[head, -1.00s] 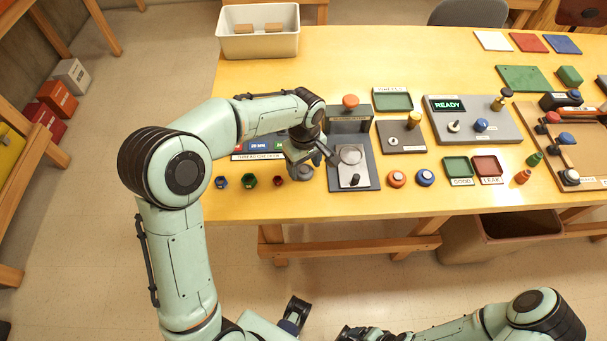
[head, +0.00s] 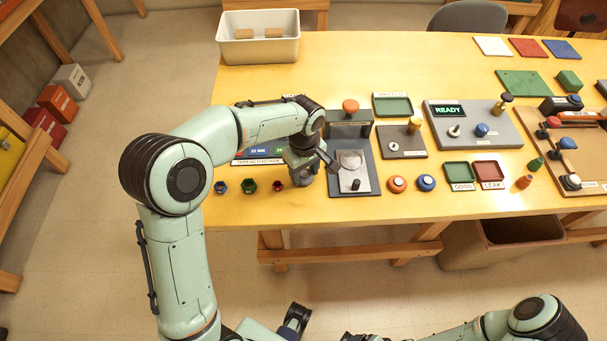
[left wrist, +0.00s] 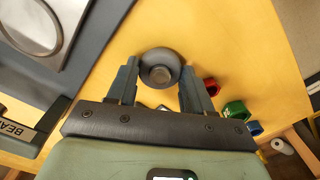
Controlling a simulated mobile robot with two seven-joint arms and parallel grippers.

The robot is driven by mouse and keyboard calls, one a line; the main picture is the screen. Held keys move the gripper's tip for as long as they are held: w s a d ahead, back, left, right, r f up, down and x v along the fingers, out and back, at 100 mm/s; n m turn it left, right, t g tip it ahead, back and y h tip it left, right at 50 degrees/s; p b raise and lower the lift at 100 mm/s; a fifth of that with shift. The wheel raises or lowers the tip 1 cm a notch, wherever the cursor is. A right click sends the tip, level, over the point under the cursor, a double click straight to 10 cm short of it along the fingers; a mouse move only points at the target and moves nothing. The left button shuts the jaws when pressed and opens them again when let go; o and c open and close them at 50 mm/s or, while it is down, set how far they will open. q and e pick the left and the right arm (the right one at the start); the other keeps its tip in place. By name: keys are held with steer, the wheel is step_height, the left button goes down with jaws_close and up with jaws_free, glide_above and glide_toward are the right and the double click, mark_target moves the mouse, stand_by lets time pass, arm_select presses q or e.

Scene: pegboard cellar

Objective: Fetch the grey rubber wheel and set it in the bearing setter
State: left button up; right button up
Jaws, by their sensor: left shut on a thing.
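The grey rubber wheel (left wrist: 160,68) is a dark round ring with a lighter hub in the left wrist view. My left gripper (left wrist: 160,88) is shut on it, one finger on each side. In the head view the left gripper (head: 304,174) is low over the table, just left of the bearing setter; I cannot tell whether the wheel touches the table. The bearing setter (head: 366,182) is a dark stand with an orange knob, a pale plate, a round seat and a small black knob. The seat looks empty. My right arm shows at the bottom edge; its fingers cannot be made out.
Blue, green and red nuts (head: 249,186) lie left of the gripper. Orange (head: 397,184) and blue round parts sit right of the setter. A grey plate with a pin (head: 402,142) and a READY tester (head: 470,122) stand further right. A white bin (head: 258,50) stands at the back left.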

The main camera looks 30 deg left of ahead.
mark_target(305, 174)
arm_select(q)
steer(key=shift+r+p, duration=1.45)
steer(key=shift+r, duration=0.9)
arm_select(e)
steer(key=r, duration=0.1)
steer(key=w+r, duration=0.1)
steer(key=r, duration=0.1)
steer(key=shift+w+r, duration=0.15)
